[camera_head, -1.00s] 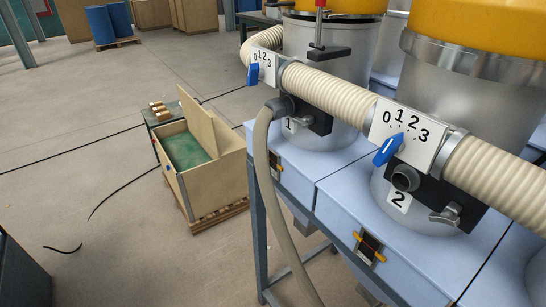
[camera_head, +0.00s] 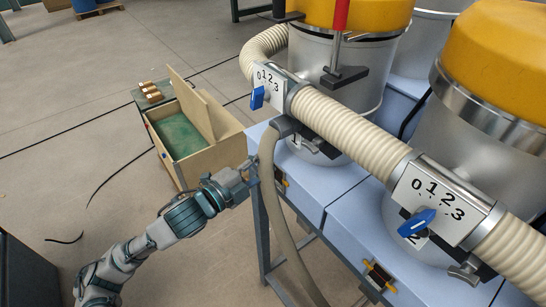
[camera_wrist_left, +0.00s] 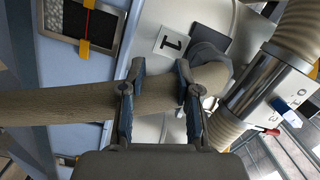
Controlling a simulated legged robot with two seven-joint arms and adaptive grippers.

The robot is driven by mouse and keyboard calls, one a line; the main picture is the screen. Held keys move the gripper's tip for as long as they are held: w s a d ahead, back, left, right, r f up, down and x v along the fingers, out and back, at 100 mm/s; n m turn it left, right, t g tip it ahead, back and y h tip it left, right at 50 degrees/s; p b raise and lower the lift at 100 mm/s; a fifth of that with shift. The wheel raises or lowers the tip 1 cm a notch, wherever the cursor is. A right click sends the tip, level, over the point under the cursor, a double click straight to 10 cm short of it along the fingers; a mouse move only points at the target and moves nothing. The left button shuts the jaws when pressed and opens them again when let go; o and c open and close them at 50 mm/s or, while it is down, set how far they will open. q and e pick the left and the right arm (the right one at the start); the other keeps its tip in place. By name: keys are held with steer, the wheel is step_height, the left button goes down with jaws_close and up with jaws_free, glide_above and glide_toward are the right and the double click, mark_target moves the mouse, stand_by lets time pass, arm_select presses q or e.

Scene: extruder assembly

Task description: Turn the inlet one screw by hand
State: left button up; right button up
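Inlet one, marked with a "1" plate (camera_wrist_left: 172,42), is on the nearer left silver drum (camera_head: 318,85). A beige hose (camera_head: 270,185) with a dark grey end fitting (camera_head: 279,127) is joined to it. A small metal screw handle (camera_head: 317,145) shows beside the plate in the head view; I cannot make it out in the wrist view. My left gripper (camera_head: 250,170) is left of the hose, below the inlet. In the left wrist view the gripper (camera_wrist_left: 158,66) has its fingers spread, with the hose (camera_wrist_left: 60,107) running across behind them. My right gripper is not in view.
A ribbed pipe (camera_head: 350,125) with dial plates and blue handles crosses above the inlets. The blue bench (camera_head: 345,205) stands below the drums. A wooden crate (camera_head: 205,150) is on the floor behind my left arm. Floor on the left is mostly clear.

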mark_target(307, 149)
arm_select(q)
steer(key=s+r+m+g+h+p, duration=0.1)
steer(key=s+r+m+g+h, duration=0.1)
steer(key=s+r+m, duration=0.5)
steer(key=shift+n, duration=0.7)
steer(key=x, duration=0.2)
steer(key=s+b+x, duration=0.1)
steer(key=x, duration=0.2)
steer(key=d+x, duration=0.1)
steer(key=x, duration=0.2)
steer(key=shift+s+d, duration=0.1)
steer(key=shift+s, duration=0.2)
steer(key=shift+w+r, duration=0.2)
steer(key=shift+w, duration=0.05)
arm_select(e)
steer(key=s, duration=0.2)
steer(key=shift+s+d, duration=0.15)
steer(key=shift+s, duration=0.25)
arm_select(q)
steer(key=shift+c, duration=0.8)
steer(key=shift+d, duration=0.1)
jaws_close()
steer(key=shift+f, duration=0.1)
